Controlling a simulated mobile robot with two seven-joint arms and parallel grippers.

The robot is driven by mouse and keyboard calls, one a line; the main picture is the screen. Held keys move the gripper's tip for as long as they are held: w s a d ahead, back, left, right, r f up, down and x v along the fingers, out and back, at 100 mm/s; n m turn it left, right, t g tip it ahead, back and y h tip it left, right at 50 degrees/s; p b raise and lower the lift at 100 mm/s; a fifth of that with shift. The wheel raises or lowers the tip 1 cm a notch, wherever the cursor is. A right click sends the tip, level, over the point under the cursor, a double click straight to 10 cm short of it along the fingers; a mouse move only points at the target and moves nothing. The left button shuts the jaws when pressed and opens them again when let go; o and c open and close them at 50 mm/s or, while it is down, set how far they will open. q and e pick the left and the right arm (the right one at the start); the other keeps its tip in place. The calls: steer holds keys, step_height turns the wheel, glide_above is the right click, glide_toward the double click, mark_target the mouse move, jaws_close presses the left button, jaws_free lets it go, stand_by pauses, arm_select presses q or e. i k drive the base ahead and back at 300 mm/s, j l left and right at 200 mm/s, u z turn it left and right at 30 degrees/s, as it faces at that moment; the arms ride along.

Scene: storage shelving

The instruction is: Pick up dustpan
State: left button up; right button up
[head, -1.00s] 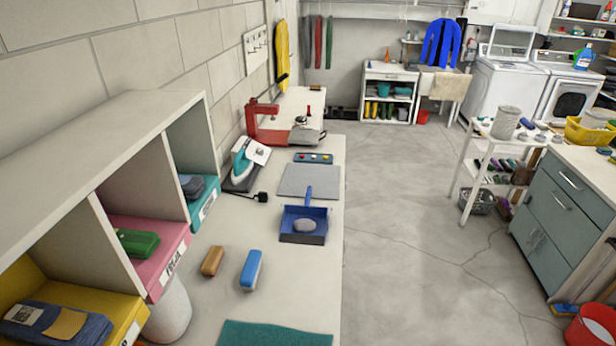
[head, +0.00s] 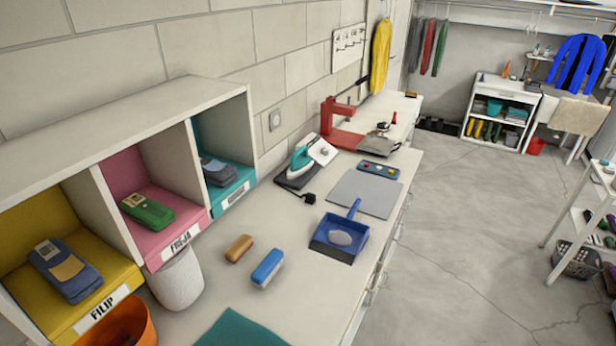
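The blue dustpan (head: 332,244) lies on the white counter (head: 290,310), near its right edge. Its handle (head: 354,208) points away from me, toward a grey mat. A light grey oval object (head: 341,238) lies in the pan. Neither of my grippers shows in the head view, and nothing touches the dustpan that I can see.
A blue brush (head: 267,267) and a brown brush (head: 239,248) lie left of the dustpan. A grey mat (head: 365,194) and an iron (head: 303,162) are behind it. Cubbies (head: 185,110) stand along the left wall. The floor (head: 440,240) right of the counter is open.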

mark_target(337, 237)
steer(key=i+l+u, duration=0.45)
steer(key=l+u, duration=0.15)
steer(key=i+l+u, duration=0.25)
steer(key=l, duration=0.3)
steer(key=l+u, duration=0.3)
steer(key=i+l+u, duration=0.15)
steer(key=l+u, duration=0.15)
steer(key=l, duration=0.3)
steer(key=l+u, duration=0.3)
steer(key=l, duration=0.2)
steer(key=i+l+u, duration=0.25)
steer(key=l+u, duration=0.2)
steer(key=l, duration=0.15)
steer(key=l+u, duration=0.25)
steer(key=i+l, duration=0.05)
steer(key=l, duration=0.05)
